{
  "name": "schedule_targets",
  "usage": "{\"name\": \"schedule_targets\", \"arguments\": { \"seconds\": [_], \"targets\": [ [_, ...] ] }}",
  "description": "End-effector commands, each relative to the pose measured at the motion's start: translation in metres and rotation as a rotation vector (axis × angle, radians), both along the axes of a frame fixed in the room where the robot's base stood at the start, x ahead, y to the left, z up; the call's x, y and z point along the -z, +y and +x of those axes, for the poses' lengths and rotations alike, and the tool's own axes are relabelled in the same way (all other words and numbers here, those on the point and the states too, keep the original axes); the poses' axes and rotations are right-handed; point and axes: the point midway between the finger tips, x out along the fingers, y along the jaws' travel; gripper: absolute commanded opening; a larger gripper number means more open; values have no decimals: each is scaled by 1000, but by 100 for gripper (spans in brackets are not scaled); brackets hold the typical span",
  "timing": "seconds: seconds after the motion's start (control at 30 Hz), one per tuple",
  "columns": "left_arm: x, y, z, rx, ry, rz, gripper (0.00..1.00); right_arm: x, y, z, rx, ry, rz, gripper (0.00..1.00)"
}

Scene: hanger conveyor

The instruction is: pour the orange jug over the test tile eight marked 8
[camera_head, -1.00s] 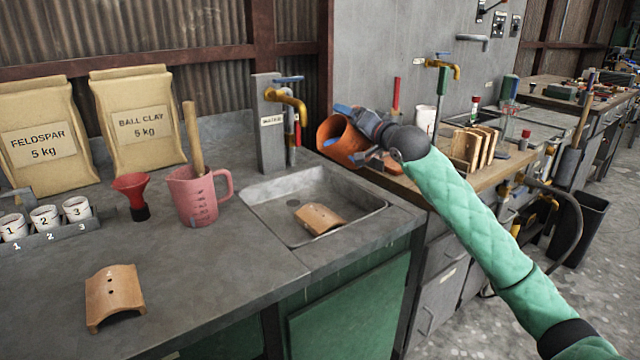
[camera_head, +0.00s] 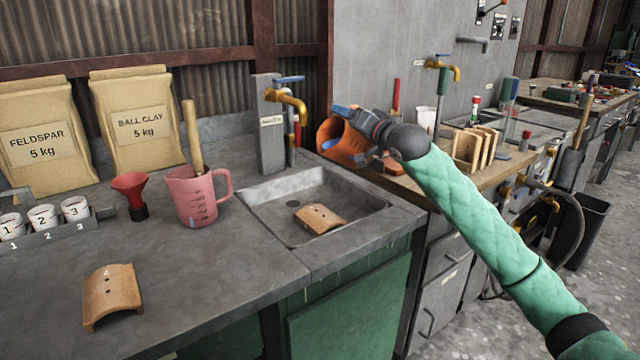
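The orange jug (camera_head: 346,148) is tipped on its side, above the right end of the sink, with its mouth toward the left and bluish content inside. My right gripper (camera_head: 362,132) is at the jug and appears closed on it; its fingers are partly hidden. One curved tan tile (camera_head: 319,219) with holes lies in the sink below and left of the jug. Another such tile (camera_head: 112,295) lies on the bench at front left. I can read no 8 on either tile. My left gripper is not in view.
The grey sink (camera_head: 262,215) has a brass tap (camera_head: 290,100) behind it. A pink jug (camera_head: 193,197) with a stick, a red funnel (camera_head: 131,184) and numbered cups (camera_head: 75,209) stand to the left. Clay sacks (camera_head: 138,120) lean at the back. The front middle bench is clear.

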Motion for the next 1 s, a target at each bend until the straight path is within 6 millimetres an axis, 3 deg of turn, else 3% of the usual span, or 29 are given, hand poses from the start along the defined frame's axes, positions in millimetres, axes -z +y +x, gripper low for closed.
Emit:
{"name": "schedule_targets", "arguments": {
  "seconds": [1.0],
  "targets": [
    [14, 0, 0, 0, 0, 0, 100, -1, 5, -4, 0, -69, -90, 33]
  ]
}}
